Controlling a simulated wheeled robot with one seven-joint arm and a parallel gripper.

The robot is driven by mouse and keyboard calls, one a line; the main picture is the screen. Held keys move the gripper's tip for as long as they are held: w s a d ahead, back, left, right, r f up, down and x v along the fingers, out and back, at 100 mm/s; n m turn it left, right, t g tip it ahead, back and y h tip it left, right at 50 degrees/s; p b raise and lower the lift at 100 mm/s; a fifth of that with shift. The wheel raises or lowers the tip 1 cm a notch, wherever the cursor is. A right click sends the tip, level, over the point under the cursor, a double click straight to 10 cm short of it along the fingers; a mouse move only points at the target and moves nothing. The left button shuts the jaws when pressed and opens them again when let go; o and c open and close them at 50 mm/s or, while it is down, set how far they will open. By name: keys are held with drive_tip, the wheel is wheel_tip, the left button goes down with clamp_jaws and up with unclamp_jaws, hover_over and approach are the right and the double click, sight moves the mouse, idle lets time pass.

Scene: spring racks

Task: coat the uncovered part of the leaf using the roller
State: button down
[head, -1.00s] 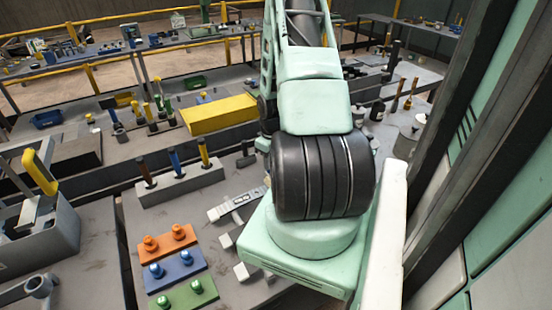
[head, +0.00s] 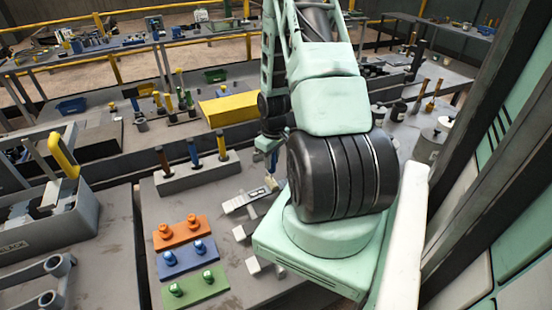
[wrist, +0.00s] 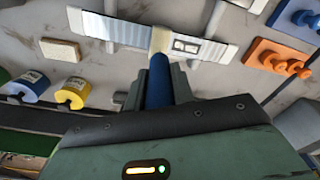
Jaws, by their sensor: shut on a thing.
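The leaf (wrist: 205,46) is a long pale metal strip lying across the top of the wrist view, on small supports above the grey bench. It also shows in the head view (head: 243,201), left of my arm. The roller (wrist: 158,80) has a blue handle and a cream head. My gripper (wrist: 162,98) is shut on the handle. The head lies over the leaf's middle in the picture; I cannot tell whether it touches. Its right side carries a dark-outlined marking; the left side is shinier. I cannot tell which part is coated. In the head view my arm hides most of the gripper.
Orange (head: 180,232), blue (head: 187,258) and green (head: 195,288) blocks with knobs stand left of the leaf. A grey block (head: 196,175) holds several upright handles behind them. A cream pad (wrist: 61,50) and a yellow labelled roll (wrist: 72,93) lie at left in the wrist view.

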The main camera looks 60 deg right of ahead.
drive_tip(key=w+a+f+b, duration=0.1)
drive_tip(key=w+a+b, duration=0.2)
drive_tip(key=w+a, duration=0.7)
drive_tip(key=shift+a+f, duration=0.35)
drive_tip(key=shift+a, duration=1.2)
idle(0.4)
wheel_tip(320, 180, up, 6)
drive_tip(key=p, duration=0.4)
drive_tip(key=shift+r+p, duration=0.1)
drive_tip(key=shift+p, duration=0.2)
